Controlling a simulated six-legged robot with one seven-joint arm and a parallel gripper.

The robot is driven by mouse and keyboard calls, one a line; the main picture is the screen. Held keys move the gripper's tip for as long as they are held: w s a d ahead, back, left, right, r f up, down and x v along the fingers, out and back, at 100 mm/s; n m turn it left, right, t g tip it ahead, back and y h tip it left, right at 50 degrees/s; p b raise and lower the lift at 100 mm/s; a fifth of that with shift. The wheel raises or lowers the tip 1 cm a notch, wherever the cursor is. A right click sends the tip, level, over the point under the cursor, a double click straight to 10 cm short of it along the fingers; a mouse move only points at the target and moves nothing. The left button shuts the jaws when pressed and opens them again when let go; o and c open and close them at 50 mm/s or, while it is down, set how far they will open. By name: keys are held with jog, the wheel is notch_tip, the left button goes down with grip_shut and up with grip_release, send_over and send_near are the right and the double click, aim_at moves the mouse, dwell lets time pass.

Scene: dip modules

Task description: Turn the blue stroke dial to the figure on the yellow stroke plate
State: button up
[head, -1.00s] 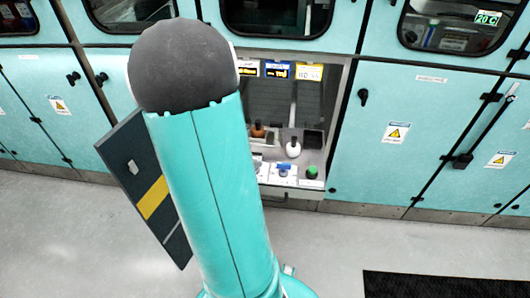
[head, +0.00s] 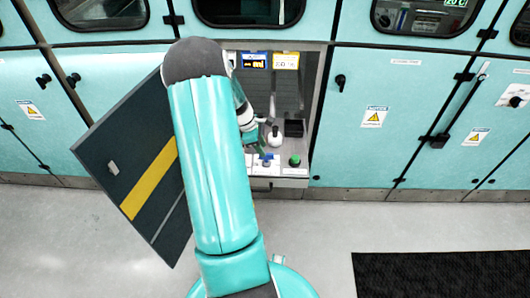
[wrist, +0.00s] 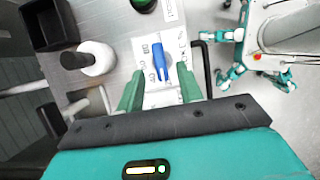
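The blue stroke dial (wrist: 159,61) sits on a white scale plate (wrist: 146,45) in the wrist view, its figures too small to read surely. It also shows small in the head view (head: 266,161). My gripper (wrist: 160,88) is open, its green fingers spread on either side of the dial's near end and apart from it. In the head view my gripper (head: 260,142) is partly hidden by my arm, above the panel ledge. The yellow stroke plate (head: 286,61) hangs at the top of the recess; its figure is not clearly legible.
A green button (head: 295,160) lies right of the dial. A white bulb-shaped knob (wrist: 97,58) and a black open box (wrist: 48,22) stand behind. A blue plate (head: 253,61) hangs left of the yellow one. A dark bar (wrist: 203,68) runs beside the scale plate. An open dark door (head: 128,150) stands at left.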

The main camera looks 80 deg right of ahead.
aim_at(267, 159)
jog(key=shift+x, duration=1.9)
grip_shut()
